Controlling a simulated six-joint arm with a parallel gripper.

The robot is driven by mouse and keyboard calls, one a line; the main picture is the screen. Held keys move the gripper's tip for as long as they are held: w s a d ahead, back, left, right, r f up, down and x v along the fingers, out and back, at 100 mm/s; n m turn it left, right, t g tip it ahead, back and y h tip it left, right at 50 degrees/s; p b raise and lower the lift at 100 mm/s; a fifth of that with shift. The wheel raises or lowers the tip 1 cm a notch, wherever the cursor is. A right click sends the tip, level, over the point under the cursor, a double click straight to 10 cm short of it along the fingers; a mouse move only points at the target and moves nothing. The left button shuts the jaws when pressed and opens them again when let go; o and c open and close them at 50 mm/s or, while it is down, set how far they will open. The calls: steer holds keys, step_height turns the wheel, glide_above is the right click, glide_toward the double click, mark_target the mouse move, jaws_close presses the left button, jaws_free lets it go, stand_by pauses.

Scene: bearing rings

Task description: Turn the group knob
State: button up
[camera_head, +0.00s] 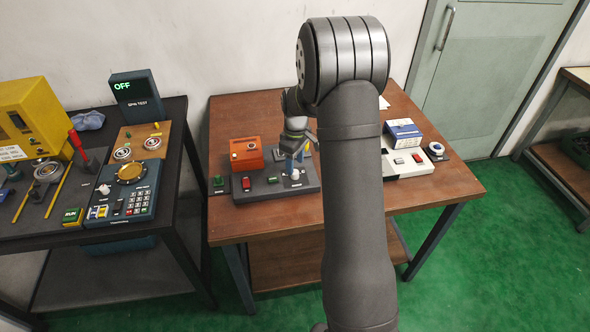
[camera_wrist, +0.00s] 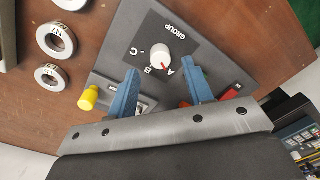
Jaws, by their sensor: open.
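The group knob (camera_wrist: 160,55) is a round white knob on a dark square plate marked GROUP (camera_wrist: 181,30), with letters A, B and C around it. A red mark on its edge appears to lie by the A. In the head view the white knob (camera_head: 295,175) is on the right of a dark panel. My gripper (camera_wrist: 160,68) has two blue fingers, open and empty, one on each side of the knob in the wrist view. I cannot tell whether they reach down to its height. In the head view my gripper (camera_head: 296,155) is just above the panel, partly hidden.
A yellow button (camera_wrist: 88,98) and a red switch (camera_wrist: 230,94) are near the fingers. Several labelled rings (camera_wrist: 57,41) lie beside the panel. An orange box (camera_head: 246,153) stands on the panel's back left. A white device (camera_head: 407,163) stands to the right.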

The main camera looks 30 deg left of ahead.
mark_target(295, 172)
steer(key=shift+s+f, duration=0.1)
steer(key=shift+f, duration=1.8)
steer(key=c, duration=1)
